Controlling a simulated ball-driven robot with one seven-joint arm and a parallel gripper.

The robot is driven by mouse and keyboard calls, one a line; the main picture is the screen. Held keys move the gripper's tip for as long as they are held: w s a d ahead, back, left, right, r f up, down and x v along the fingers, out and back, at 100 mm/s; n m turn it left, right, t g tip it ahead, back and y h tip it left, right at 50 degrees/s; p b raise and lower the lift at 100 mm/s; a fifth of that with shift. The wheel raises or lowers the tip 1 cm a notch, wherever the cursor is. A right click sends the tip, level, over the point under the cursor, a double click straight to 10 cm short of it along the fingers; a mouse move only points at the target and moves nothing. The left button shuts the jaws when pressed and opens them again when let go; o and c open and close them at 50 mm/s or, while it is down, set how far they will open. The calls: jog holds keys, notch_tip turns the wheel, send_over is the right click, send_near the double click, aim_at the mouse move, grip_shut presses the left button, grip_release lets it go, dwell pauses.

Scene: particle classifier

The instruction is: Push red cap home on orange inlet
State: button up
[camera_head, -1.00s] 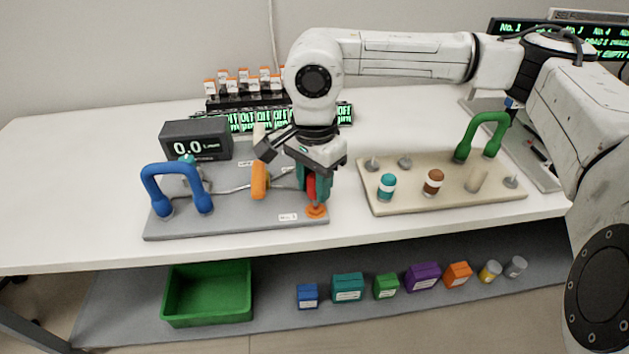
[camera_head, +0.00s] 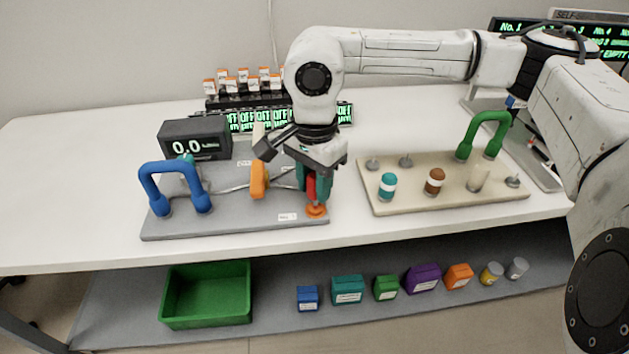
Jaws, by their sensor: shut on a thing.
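My gripper (camera_head: 313,186) points down over the front right corner of the grey board (camera_head: 225,223). It is shut on the red cap (camera_head: 311,187), which shows as a red strip between the teal fingers. The orange inlet (camera_head: 316,210) stands on the board directly below the cap. The cap's lower end is at or just above the inlet; I cannot tell how far it sits on it. The fingers hide most of the cap.
A blue handle (camera_head: 176,184), an orange knob (camera_head: 259,180) and a display box (camera_head: 196,138) reading 0.0 are on or by the grey board. A beige board (camera_head: 450,197) with a green handle (camera_head: 483,136) and small vials lies right. A green bin (camera_head: 206,294) sits on the lower shelf.

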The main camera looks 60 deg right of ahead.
aim_at(314, 194)
jog(key=shift+f+b, duration=1.6)
jog(key=o, duration=1.1)
jog(key=shift+r, duration=0.1)
notch_tip(314, 194, up, 11)
jog(key=shift+f+p, duration=0.15)
jog(key=shift+p, duration=0.5)
